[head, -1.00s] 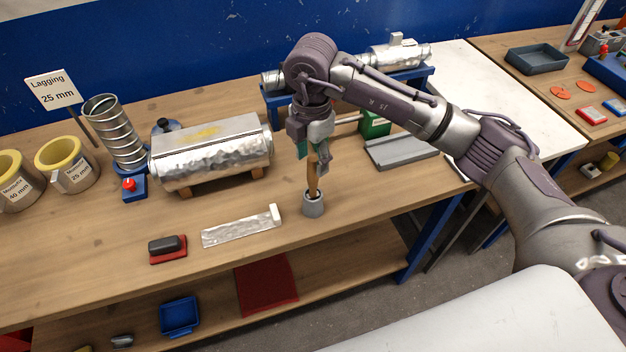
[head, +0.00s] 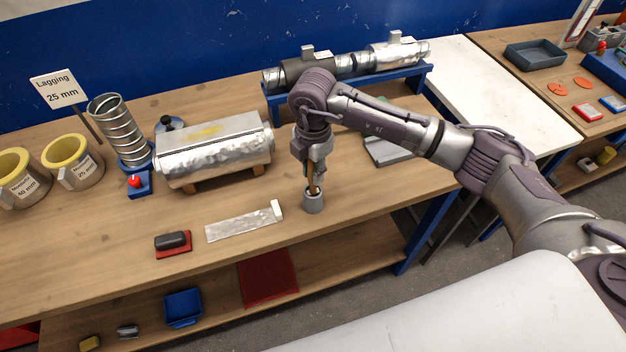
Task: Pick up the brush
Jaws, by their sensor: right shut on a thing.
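The brush (head: 313,188) stands upright in a small grey cup (head: 313,203) near the front edge of the wooden bench. Only a short brown part of it shows between my gripper and the cup rim. My right gripper (head: 313,181) points down over the cup and is shut on the brush. The brush's upper part is hidden by the fingers. My left gripper is not in view.
A foil strip (head: 243,224) lies left of the cup, with a dark block on a red pad (head: 173,243) beyond it. A foil-wrapped duct (head: 215,155) stands behind. A grey tray (head: 388,150) lies to the right. Bare bench (head: 120,240) shows at the left.

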